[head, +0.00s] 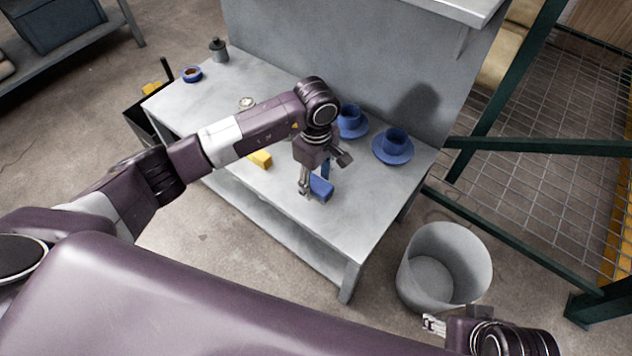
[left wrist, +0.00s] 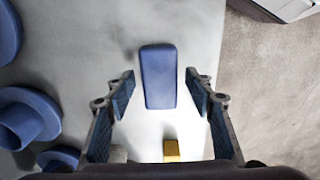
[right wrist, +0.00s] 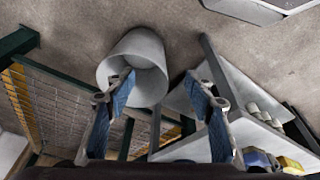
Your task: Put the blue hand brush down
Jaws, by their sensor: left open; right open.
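The blue hand brush (head: 321,188) shows as a plain blue block on the grey workbench (head: 362,215), near its front right part. My left gripper (head: 314,183) is open above it, fingers pointing down. In the left wrist view the brush (left wrist: 158,77) lies lengthwise between and beyond the two fingertips (left wrist: 160,84), with a gap on each side. Its bristles cannot be made out. My right gripper (head: 433,323) is open and empty, low beside the bin; its fingers (right wrist: 160,82) hold nothing in the right wrist view.
A yellow block (head: 261,159) lies left of the brush. Two blue cups on saucers (head: 392,148) stand toward the back panel. A blue ring-shaped item (head: 192,74) and a dark grey jar (head: 218,50) are at the far left. A grey bin (head: 444,268) stands on the floor at right.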

